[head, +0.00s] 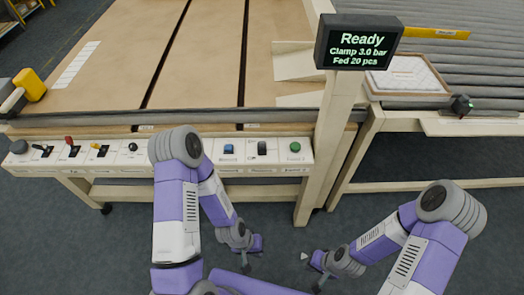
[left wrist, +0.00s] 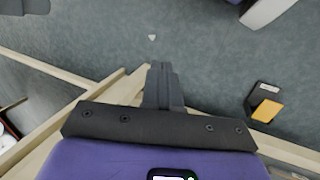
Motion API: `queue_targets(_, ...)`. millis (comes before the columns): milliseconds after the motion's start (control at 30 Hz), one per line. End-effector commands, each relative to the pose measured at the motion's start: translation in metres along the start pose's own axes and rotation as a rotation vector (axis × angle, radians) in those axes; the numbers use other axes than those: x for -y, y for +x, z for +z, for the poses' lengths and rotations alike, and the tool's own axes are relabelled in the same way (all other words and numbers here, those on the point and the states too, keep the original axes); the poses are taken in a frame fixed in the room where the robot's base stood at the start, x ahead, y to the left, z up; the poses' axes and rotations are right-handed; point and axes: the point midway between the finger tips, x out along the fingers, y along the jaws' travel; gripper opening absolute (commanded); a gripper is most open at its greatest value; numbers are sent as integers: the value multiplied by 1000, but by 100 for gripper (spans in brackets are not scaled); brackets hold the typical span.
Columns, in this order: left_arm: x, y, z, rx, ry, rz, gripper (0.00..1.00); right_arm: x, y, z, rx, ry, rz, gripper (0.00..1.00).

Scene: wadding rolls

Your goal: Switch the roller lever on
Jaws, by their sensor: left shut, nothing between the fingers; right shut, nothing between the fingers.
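A pale control panel (head: 200,159) runs along the front of the table.
A blue button (head: 228,149), black switch (head: 262,148) and green button (head: 295,147) sit farther right on the panel. A display (head: 358,43) on a post reads "Ready, Clamp 3.0 bar, Fed 20 pcs". A roller conveyor (head: 480,65) is at right. My left arm hides some panel.

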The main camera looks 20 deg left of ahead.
Motion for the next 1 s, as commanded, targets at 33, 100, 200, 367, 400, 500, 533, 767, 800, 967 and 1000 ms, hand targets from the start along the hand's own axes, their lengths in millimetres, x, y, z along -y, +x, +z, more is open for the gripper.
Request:
queue_targets(33, 0, 2, -1, -4, 4, -4, 0, 0, 1, 0, -1, 0, 0, 0)
queue_targets(100, 2, 7, -3, -22, 23, -22, 0, -1, 3, -1, -1, 0, 0, 0)
queue_targets(200, 9, 22, -12, -85, 85, -89, 0, -4, 10, -1, -2, 0, 0, 0)
queue_targets(367, 36, 45, -49, -293, 308, -339, 0, -10, 26, -2, -2, 0, 0, 0)
queue_targets(400, 44, 46, -62, -357, 386, -425, 0, -12, 31, -2, -2, 0, 0, 0)
queue_targets(500, 56, 33, -97, -529, 597, -660, 0, -16, 42, -3, -2, 0, 0, 0)
queue_targets(533, 57, 26, -108, -584, 662, -736, 0, -17, 45, -3, -2, 0, 0, 0)
queue_targets(767, 10, -58, -162, -1004, 1104, -1328, 0, -24, 65, -4, -2, 0, 0, 0)
queue_targets(800, -2, -72, -164, -1066, 1154, -1417, 0, -25, 67, -4, -2, 0, 0, 0)
queue_targets(967, -43, -110, -159, -1247, 1260, -1673, 0, -27, 73, -4, -2, 0, 0, 0)
queue_targets(1000, -49, -116, -158, -1272, 1272, -1711, 0, -28, 74, -4, -2, 0, 0, 0)
